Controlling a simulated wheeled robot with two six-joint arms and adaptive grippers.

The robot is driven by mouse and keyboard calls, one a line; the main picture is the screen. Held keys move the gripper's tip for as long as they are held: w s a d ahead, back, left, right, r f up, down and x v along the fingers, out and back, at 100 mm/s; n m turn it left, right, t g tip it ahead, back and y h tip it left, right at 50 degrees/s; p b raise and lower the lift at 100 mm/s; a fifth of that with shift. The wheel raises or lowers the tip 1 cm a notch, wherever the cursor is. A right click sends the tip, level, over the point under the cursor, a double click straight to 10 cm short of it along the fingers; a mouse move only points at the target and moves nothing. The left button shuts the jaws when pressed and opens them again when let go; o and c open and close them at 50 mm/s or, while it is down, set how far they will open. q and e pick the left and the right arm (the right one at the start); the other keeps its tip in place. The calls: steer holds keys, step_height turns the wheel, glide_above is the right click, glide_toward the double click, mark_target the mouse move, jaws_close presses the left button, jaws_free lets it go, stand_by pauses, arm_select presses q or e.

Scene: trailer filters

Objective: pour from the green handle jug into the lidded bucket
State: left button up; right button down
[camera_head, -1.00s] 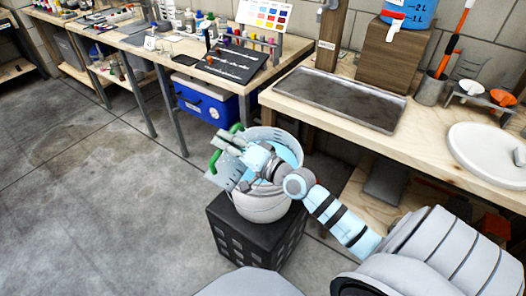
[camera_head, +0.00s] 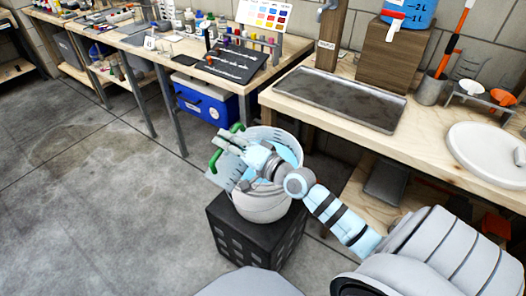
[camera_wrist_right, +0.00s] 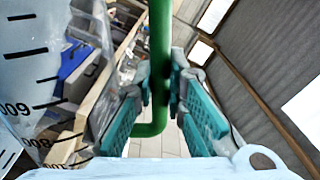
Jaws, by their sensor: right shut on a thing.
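The green handle (camera_head: 213,160) of the jug shows at the left of my right gripper (camera_head: 229,143) in the head view. The jug's pale, see-through body (camera_head: 224,177) is tilted at the bucket's upper left rim, partly hidden by the gripper. The white bucket (camera_head: 262,208) stands upright on a black crate, with light blue (camera_head: 291,154) visible inside its rim. I cannot make out a lid. In the right wrist view, the green handle (camera_wrist_right: 160,60) runs between the teal finger pads, and the jug wall with black graduation marks (camera_wrist_right: 28,70) is at the left. My left gripper is out of view.
The black crate (camera_head: 260,240) stands on the concrete floor. Close behind is a wooden bench with a grey tray (camera_head: 340,97) and a white basin (camera_head: 490,155). A blue cooler (camera_head: 203,100) sits under the far bench. The floor at left is clear.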

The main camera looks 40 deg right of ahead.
mark_target(213, 157)
steer(key=a+n, duration=0.1)
steer(key=n, duration=0.1)
steer(key=a+r+n, duration=0.1)
steer(key=s+a+n, duration=0.1)
steer(key=a+n, duration=0.1)
steer(key=shift+r+n, duration=0.15)
steer(key=shift+n, duration=0.15)
steer(key=shift+s+a+f+n, duration=0.1)
steer(key=shift+a+f+n, duration=0.25)
steer(key=shift+a, duration=0.1)
arm_select(q)
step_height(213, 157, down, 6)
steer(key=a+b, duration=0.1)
steer(key=b, duration=0.5)
arm_select(e)
steer(key=a+f+n, duration=0.3)
steer(key=a+n, duration=0.1)
steer(key=n, duration=0.3)
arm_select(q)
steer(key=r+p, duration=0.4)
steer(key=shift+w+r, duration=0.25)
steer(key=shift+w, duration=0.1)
arm_select(e)
steer(key=shift+m, duration=0.25)
steer(key=r, duration=0.2)
steer(key=s+r, duration=0.1)
steer(key=r, duration=0.1)
steer(key=shift+r, duration=0.1)
